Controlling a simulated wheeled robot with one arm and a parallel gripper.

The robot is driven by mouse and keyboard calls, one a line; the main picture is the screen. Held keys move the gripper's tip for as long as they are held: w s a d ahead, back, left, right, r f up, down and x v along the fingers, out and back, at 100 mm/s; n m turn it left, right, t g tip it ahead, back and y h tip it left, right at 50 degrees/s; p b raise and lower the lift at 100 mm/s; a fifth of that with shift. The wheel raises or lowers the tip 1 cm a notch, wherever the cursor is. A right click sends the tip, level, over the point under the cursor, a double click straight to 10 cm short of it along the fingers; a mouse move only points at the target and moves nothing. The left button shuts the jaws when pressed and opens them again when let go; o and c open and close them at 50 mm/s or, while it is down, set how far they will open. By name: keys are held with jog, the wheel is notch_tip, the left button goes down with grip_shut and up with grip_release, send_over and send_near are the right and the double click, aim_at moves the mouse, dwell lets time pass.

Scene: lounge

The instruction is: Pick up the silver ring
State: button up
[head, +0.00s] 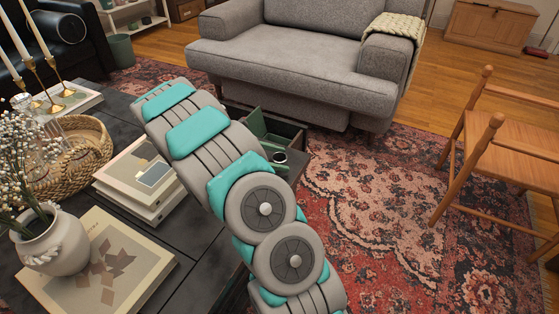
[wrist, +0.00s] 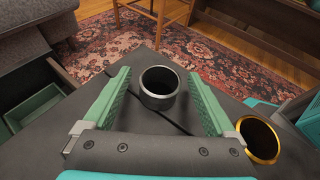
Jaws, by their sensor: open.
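The silver ring (wrist: 159,100) is a short, shiny, tube-like band with a dark inside. It stands upright on the dark tabletop (wrist: 101,88) in the middle of the wrist view. My gripper (wrist: 159,75) is open, with one green finger on each side of the ring and a gap on both sides. The fingers do not appear to touch it. In the head view my own arm covers much of the table's right part, and a small round rim shows beside it, too small to identify surely.
A gold-rimmed ring (wrist: 258,138) stands close outside my right finger. An open dark compartment with a green inside (wrist: 35,105) lies at the left. Books (head: 140,175), a white vase (head: 55,245) and a wicker tray (head: 85,175) occupy the table's left side.

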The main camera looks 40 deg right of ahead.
jog(key=shift+s+d+f, duration=0.1)
jog(key=shift+d, duration=0.05)
jog(key=shift+c, duration=0.2)
grip_shut()
dwell(0.4)
